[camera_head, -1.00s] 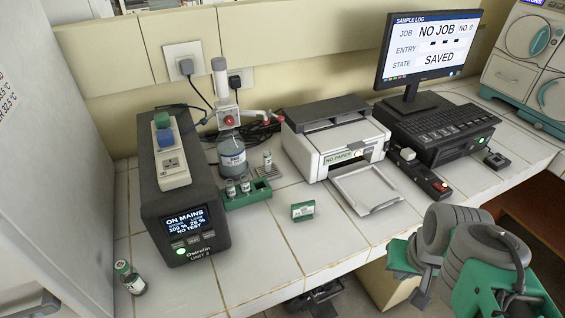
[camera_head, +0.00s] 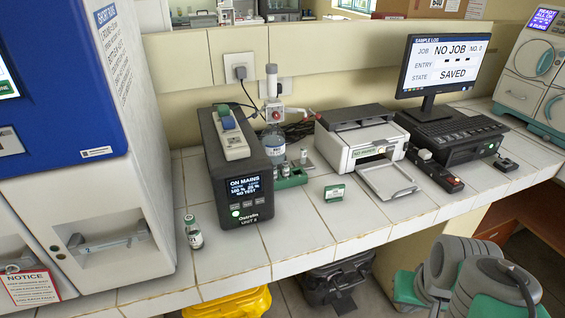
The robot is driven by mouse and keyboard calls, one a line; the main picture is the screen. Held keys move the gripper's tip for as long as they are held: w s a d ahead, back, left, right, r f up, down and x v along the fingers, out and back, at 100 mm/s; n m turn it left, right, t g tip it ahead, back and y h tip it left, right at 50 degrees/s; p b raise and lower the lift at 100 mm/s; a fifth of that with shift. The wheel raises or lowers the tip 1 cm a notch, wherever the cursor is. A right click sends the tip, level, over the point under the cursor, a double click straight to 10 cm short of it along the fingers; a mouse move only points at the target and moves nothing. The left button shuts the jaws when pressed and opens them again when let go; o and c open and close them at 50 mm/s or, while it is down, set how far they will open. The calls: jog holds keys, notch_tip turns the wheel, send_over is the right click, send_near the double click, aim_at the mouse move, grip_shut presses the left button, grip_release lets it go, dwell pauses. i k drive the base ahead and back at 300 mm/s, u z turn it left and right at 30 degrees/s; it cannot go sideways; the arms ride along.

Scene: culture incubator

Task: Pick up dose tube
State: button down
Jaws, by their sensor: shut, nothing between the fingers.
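A small labelled tube with a green cap (camera_head: 194,233) stands alone on the tiled counter at the lower left, beside the dark power unit. A green rack (camera_head: 290,182) behind that unit holds small capped vials, and another small vial (camera_head: 303,157) stands by it. The label text is too small to read, so I cannot tell which one is the dose tube. Part of my grey and green arm shows at the lower right, away from the counter's left part. My gripper's fingers are not visible.
The power unit (camera_head: 238,176) stands right of the lone tube. A blue and white cabinet (camera_head: 70,90) borders the counter on the left. A printer (camera_head: 358,140), monitor (camera_head: 440,65) and keyboard fill the right. A yellow bin (camera_head: 230,304) and a black bin (camera_head: 340,282) are below.

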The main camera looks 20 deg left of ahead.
aim_at(303, 148)
jog(key=u, duration=0.7)
jog(key=i, duration=1)
jog(key=z, duration=0.05)
jog(key=k, duration=0.5)
jog(key=u, duration=4)
jog(key=k, duration=1.2)
jog(key=z, duration=0.6)
